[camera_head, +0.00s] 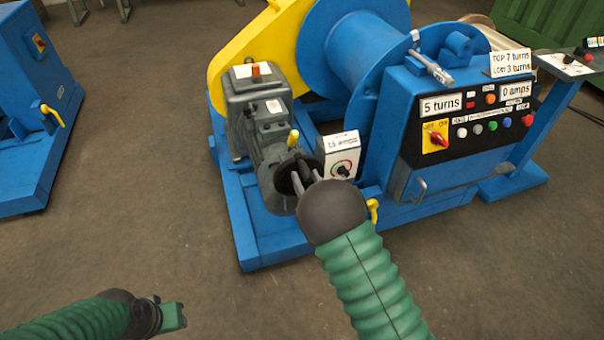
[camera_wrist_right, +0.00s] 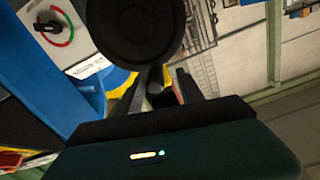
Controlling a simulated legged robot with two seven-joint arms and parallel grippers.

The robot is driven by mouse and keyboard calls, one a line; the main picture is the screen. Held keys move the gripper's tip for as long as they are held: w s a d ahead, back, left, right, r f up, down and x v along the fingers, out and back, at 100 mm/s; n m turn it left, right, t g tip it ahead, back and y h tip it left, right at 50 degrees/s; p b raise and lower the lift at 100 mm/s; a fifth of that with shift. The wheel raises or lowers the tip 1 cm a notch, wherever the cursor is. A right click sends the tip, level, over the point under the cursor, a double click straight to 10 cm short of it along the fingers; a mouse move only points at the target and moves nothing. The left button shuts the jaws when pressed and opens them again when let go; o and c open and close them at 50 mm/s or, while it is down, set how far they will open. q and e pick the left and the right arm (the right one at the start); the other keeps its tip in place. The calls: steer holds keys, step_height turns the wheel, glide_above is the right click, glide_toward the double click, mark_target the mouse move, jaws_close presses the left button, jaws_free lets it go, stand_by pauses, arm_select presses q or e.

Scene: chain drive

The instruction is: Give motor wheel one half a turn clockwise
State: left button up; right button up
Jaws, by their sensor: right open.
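The grey motor (camera_head: 262,125) stands on the blue frame, and its dark round motor wheel (camera_head: 284,184) faces the front. In the right wrist view the black wheel (camera_wrist_right: 138,25) fills the top middle. My right gripper (camera_head: 304,176) is at the wheel's right side, fingers open and pointing at it. In the right wrist view the fingers of my right gripper (camera_wrist_right: 157,88) are apart just below the wheel, with a short dark peg-like part between them; I cannot tell if they touch it. My left gripper (camera_head: 172,316) is low at left, far from the machine; its jaws are unclear.
A white dial box (camera_head: 340,158) stands close right of the wheel. The control panel (camera_head: 470,120), reading "5 turns" and "0 amps", is farther right. Behind are a blue drum (camera_head: 345,45) and yellow guard (camera_head: 235,60).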

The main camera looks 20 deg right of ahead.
mark_target(305, 170)
steer(key=w, duration=0.2)
steer(key=w+d, duration=0.1)
steer(key=shift+w+f, duration=0.15)
steer(key=shift+w, duration=0.25)
steer(key=shift+a, duration=0.15)
steer(key=shift+a, duration=0.15)
steer(key=shift+c, duration=1)
jaws_close()
